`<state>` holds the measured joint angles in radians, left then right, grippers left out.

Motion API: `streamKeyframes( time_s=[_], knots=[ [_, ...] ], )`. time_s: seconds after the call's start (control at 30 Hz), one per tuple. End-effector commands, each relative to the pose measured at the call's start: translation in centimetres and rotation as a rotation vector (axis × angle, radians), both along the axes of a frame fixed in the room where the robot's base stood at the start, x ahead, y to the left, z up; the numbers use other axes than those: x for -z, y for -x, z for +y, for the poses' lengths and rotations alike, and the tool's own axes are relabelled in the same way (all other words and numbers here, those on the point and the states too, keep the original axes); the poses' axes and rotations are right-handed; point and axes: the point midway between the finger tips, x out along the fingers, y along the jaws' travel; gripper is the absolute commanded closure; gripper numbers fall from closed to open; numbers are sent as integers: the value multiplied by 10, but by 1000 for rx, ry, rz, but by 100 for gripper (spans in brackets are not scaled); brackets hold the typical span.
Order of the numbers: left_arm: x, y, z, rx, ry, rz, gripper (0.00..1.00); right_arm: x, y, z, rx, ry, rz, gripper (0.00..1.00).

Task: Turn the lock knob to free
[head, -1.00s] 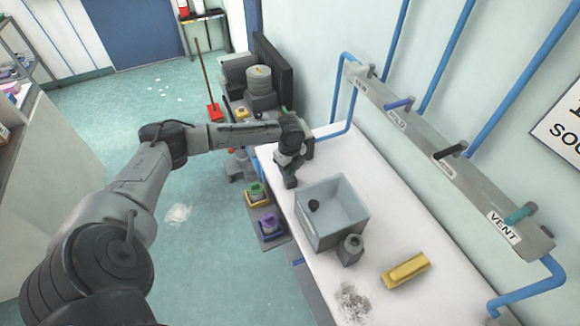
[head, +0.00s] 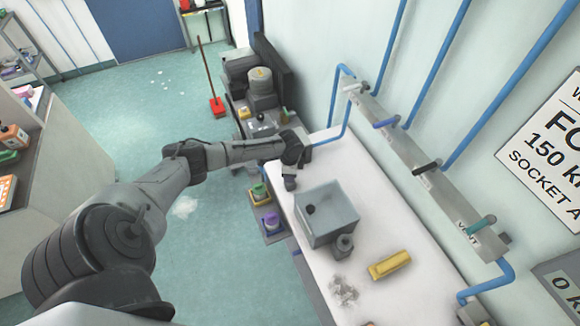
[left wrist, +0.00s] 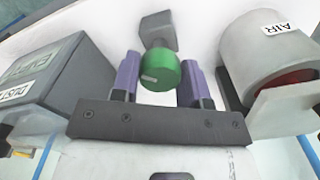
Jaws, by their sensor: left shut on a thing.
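A round green knob (left wrist: 160,74) with a small pale mark on its face is in the middle of the left wrist view, in front of a grey block (left wrist: 158,30). My left gripper (left wrist: 160,68) has a purple finger on each side of the knob and is shut on it. In the head view my left arm reaches to the far end of the white bench, and its fingers and the knob cannot be made out there. Which setting the knob is at cannot be read. My right gripper is in no view.
In the left wrist view a dark box with DUST lettering (left wrist: 55,85) stands left and a pale cylinder labelled AIR (left wrist: 262,60) right. On the bench (head: 395,225) are a grey bin (head: 345,208), a grey bottle (head: 343,246) and a yellow block (head: 389,265). Wall pipes run along the right.

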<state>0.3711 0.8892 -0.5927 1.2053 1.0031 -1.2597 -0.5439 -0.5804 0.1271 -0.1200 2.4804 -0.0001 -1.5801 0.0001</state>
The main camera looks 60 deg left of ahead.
Motion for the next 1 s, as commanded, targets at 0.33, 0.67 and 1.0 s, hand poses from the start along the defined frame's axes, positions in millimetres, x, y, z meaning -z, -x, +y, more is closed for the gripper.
streamKeyframes(
  time_s=[0.33, 0.67, 1.0],
  knots=[
    [-6, 0, -2, -332, 4, 1, 83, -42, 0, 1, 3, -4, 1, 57],
    [-5, -1, -2, -645, 5, 1, 83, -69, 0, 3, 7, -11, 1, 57],
    [-4, -1, -3, -967, 4, 1, 83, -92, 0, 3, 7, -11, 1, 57]
  ],
)
